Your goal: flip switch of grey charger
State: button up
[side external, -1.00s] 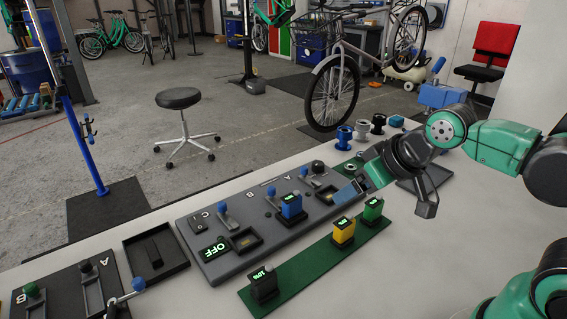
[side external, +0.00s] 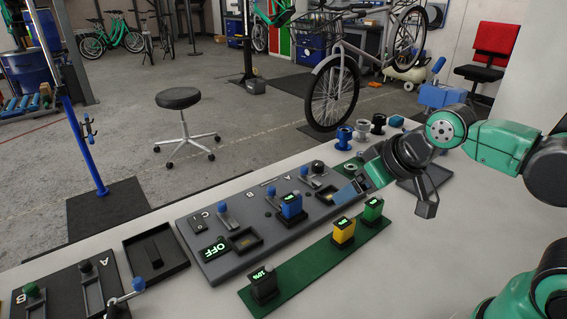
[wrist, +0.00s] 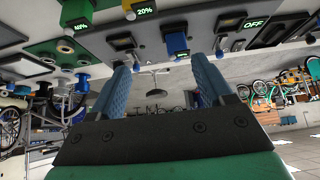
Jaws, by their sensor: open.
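The grey charger (side external: 270,238) is a long panel on the white table, with bays lettered A, B and C. A green OFF display (side external: 214,250) is lit at its near end, and OFF also shows in the wrist view (wrist: 255,23). Blue-capped levers stand on it, one near C (side external: 222,208) and one near the far end (side external: 304,171). A blue battery block (side external: 291,206) sits in the middle bay.
A green rail (side external: 305,267) in front holds a black block (side external: 264,284), a yellow block (side external: 344,231) and a green block (side external: 372,209). A black tray (side external: 176,270) and a dark lever panel (side external: 65,293) lie left. Spools (side external: 344,138) stand behind my gripper.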

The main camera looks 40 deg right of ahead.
jog(key=shift+w, duration=0.1)
jog(key=c, duration=0.5)
jog(key=shift+w+a+r, duration=0.15)
jog(key=shift+w+a, duration=0.05)
jog(key=shift+w, duration=0.05)
jog(key=c, duration=0.4)
jog(key=shift+t+h, duration=0.3)
jog(key=shift+t, duration=0.3)
jog(key=w+a, duration=0.2)
jog(key=w+a+r, duration=0.1)
jog(key=w+a, duration=0.1)
jog(key=w, duration=0.1)
jog(key=w+a, duration=0.3)
jog(key=shift+r, duration=0.15)
grip_shut()
jog(key=w+a+f+t, duration=0.2)
jog(key=w+a, duration=0.3)
jog(key=a, duration=0.6)
jog(key=shift+a+f, duration=0.3)
